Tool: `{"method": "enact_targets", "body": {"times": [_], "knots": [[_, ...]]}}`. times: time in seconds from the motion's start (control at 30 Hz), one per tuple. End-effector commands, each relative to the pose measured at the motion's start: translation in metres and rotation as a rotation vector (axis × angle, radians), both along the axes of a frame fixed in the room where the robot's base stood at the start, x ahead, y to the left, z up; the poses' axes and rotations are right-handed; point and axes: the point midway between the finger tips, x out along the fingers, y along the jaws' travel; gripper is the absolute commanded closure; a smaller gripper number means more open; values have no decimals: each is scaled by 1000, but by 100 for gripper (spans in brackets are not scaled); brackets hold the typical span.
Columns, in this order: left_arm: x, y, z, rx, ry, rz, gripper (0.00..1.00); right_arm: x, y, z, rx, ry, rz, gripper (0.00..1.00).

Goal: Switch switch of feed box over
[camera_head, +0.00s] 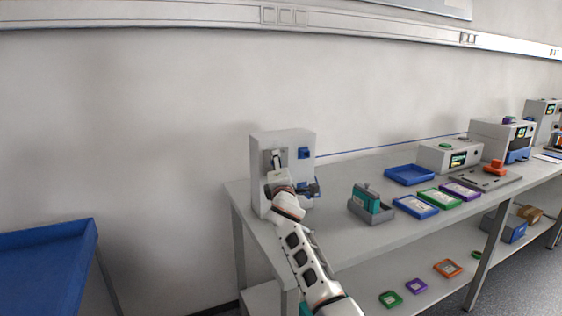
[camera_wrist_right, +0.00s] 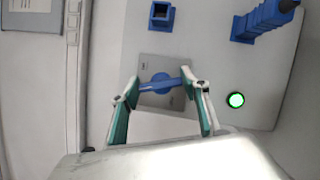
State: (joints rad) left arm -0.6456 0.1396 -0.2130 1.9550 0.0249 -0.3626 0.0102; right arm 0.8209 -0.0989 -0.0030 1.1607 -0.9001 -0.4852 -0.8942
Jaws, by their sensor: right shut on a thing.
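The feed box (camera_head: 296,142) is a light grey housing at the left end of the bench in the head view. Its switch (camera_wrist_right: 161,83) is a blue rotary knob with a bar handle on a grey square plate, seen in the right wrist view. The handle lies nearly level there, slightly tilted. My right gripper (camera_head: 276,160) is at the front of the box. In the wrist view its two fingers (camera_wrist_right: 161,88) stand at either end of the handle and are shut on it. My left gripper is not in view.
On the box front, a green lamp (camera_wrist_right: 236,100) is lit, beside a blue socket (camera_wrist_right: 161,15) and a blue plug (camera_wrist_right: 262,20). Right of the box stand a grey holder with a teal block (camera_head: 366,198), a blue tray (camera_head: 409,175) and instruments (camera_head: 449,154).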

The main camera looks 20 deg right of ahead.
Motion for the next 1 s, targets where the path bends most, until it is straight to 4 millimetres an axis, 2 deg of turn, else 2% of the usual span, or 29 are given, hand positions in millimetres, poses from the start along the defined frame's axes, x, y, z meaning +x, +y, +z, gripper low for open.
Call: {"method": "enact_targets", "body": {"times": [0.2,0.5,1.0], "knots": [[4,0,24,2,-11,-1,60,0,1,3,166,15,0,76],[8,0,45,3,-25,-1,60,0,1,0,306,27,0,76],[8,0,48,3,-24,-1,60,0,1,-2,351,30,0,76]]}}
